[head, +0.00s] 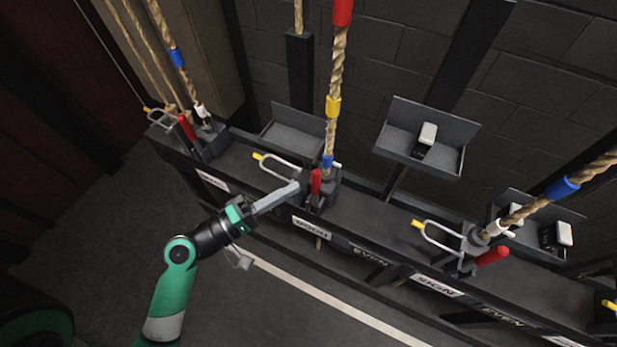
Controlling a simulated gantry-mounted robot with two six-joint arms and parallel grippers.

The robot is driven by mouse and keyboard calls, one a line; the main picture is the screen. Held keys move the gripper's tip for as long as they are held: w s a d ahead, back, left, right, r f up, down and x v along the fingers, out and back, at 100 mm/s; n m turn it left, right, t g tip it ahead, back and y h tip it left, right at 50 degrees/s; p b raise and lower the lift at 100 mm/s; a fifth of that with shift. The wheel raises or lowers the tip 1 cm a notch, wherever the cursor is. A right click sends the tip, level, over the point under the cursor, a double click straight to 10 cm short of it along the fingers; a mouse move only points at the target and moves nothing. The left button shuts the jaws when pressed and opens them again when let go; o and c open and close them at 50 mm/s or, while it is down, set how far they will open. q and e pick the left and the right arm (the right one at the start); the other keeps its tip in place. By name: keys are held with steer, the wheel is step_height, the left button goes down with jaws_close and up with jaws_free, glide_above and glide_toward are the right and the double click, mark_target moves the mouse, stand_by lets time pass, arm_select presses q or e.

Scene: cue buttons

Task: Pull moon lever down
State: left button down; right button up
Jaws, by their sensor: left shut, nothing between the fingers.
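The moon lever (316,182) is a short red handle standing roughly upright at the middle rope station, above a pale label (311,227) that seems to read MOON. My left gripper (297,187) comes in from the lower left. Its fingers are shut and empty, with the tip just left of the red handle. I cannot tell whether the tip touches it. My right gripper is not in view.
Another upright red lever (187,127) stands at the left station. A red lever (492,256) at the right tilts outward. A wire loop with a yellow tip (273,165) sits beside the moon lever. A thick rope (336,75) rises behind it. Open floor lies in front.

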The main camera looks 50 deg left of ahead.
mark_target(316, 190)
arm_select(q)
steer(key=s+f+y, duration=0.1)
steer(key=s+a+f+n, duration=0.1)
steer(key=f, duration=0.1)
steer(key=s+a+f+n+g+y, duration=0.1)
steer(key=shift+a+f+y, duration=0.15)
steer(key=shift+y, duration=0.15)
steer(key=shift+w, duration=0.1)
steer(key=w, duration=1)
steer(key=shift+a, duration=0.25)
